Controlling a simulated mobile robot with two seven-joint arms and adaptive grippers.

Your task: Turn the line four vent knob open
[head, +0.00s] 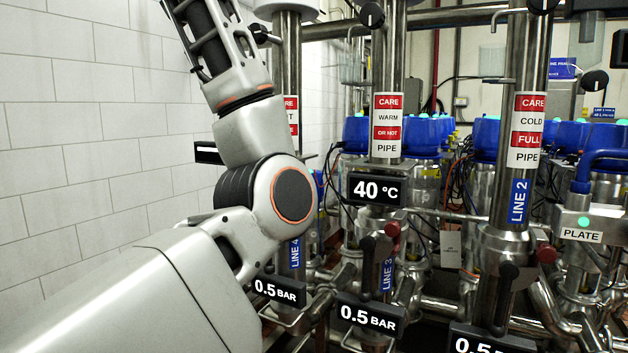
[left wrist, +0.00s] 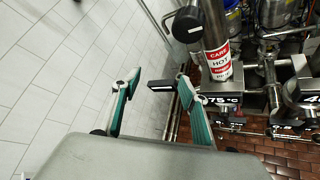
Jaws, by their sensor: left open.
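The line four vent knob (head: 262,33) is a dark knob at the top of the line 4 pipe (head: 289,55), just right of my left arm in the head view. In the left wrist view, a dark round knob (left wrist: 187,25) sits beside the pipe marked hot (left wrist: 217,60). My left gripper (left wrist: 158,78) is open, with teal-padded fingers spread apart. The knob lies beyond the fingertips, toward the right finger, and nothing is gripped. My left arm hides part of the line 4 pipe. The fingertips are not clearly seen in the head view. My right gripper is not in view.
A small dark block with a pale face (left wrist: 162,86) appears between the fingers. The line 3 pipe (head: 387,75), with its own dark knob (head: 372,15), stands to the right. A white tiled wall (head: 80,150) borders the left side.

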